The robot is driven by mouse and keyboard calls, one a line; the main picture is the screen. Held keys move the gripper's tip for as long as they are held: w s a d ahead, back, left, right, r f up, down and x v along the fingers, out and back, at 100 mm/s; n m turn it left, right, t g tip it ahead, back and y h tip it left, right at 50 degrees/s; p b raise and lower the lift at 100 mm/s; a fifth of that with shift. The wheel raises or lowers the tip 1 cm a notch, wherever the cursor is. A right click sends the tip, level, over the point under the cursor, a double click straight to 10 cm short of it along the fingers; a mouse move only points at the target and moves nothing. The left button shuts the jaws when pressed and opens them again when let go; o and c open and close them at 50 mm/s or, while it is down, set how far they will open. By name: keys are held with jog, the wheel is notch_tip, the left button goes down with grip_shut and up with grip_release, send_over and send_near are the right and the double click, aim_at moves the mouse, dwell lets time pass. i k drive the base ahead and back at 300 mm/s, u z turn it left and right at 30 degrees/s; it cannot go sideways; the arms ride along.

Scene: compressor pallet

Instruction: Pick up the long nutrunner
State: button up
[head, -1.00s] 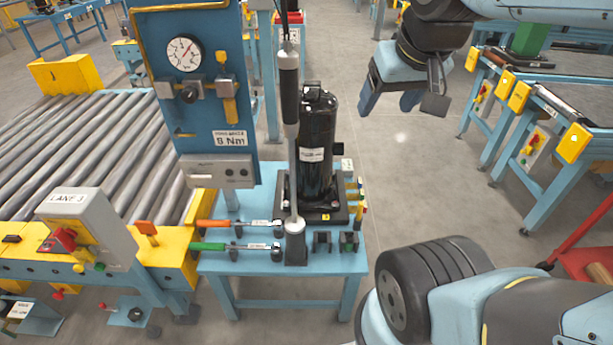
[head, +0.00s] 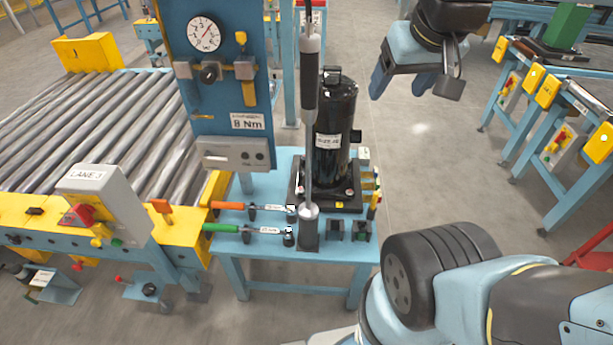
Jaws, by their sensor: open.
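The long nutrunner (head: 309,85) stands upright in a dark holder (head: 308,241) at the front of the blue table, in front of the black compressor (head: 332,130). It has a thick dark grip at the top, a thin grey shaft and a wider silver foot.
Two wrenches, one orange-handled (head: 232,205) and one green-handled (head: 222,228), lie left of the holder on the blue table (head: 268,253). A blue gauge panel (head: 225,92) rises close to the nutrunner's left. A roller conveyor (head: 95,135) lies left. Right of the table is clear floor.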

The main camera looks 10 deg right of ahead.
aim_at(309, 42)
jog(key=u, duration=1.05)
jog(key=k, duration=1.7)
jog(key=z, duration=0.4)
jog(key=i, duration=1)
jog(key=u, duration=0.05)
